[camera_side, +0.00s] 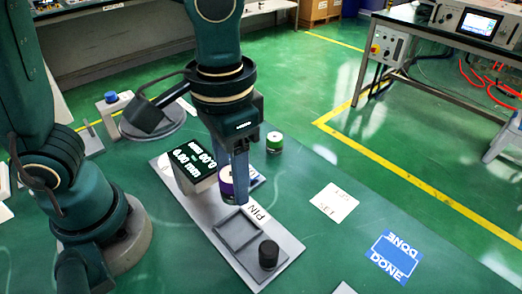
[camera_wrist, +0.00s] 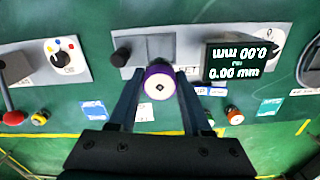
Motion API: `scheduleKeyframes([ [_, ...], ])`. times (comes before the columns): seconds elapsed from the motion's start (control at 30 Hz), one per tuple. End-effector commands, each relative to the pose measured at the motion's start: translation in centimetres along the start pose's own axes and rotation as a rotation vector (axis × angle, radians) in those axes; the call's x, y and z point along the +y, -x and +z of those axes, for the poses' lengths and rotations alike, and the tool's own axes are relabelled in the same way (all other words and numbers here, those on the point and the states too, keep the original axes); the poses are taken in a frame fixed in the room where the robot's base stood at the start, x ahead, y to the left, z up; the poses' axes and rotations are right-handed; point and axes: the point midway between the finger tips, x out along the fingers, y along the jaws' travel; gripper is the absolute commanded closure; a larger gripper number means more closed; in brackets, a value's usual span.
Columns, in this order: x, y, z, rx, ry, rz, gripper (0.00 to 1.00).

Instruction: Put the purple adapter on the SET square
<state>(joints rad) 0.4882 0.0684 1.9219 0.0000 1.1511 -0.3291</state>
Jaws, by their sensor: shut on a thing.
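The purple adapter (camera_side: 226,186), with a pale top, is between the fingers of my gripper (camera_side: 240,195). The wrist view shows the purple adapter (camera_wrist: 160,82) end-on, with my gripper (camera_wrist: 160,96) shut on its sides. It is over or beside the grey fixture plate (camera_side: 281,262); I cannot tell its height. In the side view a square recess (camera_side: 238,231) lies in the plate by a PIN label (camera_side: 256,213). In the wrist view a label reading SET (camera_wrist: 188,70) is partly covered beside the adapter. Fingers and adapter hide the surface around it.
A display block (camera_side: 193,162) stands on the plate close to the fingers. A black knob (camera_side: 268,254) stands at the plate's near end. A green-banded adapter (camera_side: 274,142) stands behind. A white card (camera_side: 334,202) and blue DONE card (camera_side: 395,257) lie right, with clear table between.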

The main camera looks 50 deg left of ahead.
Motion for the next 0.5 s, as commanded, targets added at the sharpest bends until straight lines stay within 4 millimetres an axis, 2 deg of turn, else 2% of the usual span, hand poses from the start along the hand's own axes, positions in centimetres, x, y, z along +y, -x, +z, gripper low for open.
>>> scheduleKeyframes([
  [0.13, 0.0, -0.7, 0.0, -0.003, 0.001, -0.001, 1.00],
  [0.3, -0.1, -3.5, 0.1, -0.007, 0.001, -0.002, 1.00],
  [0.5, -0.1, -5.3, 0.0, -0.004, 0.001, -0.001, 1.00],
])
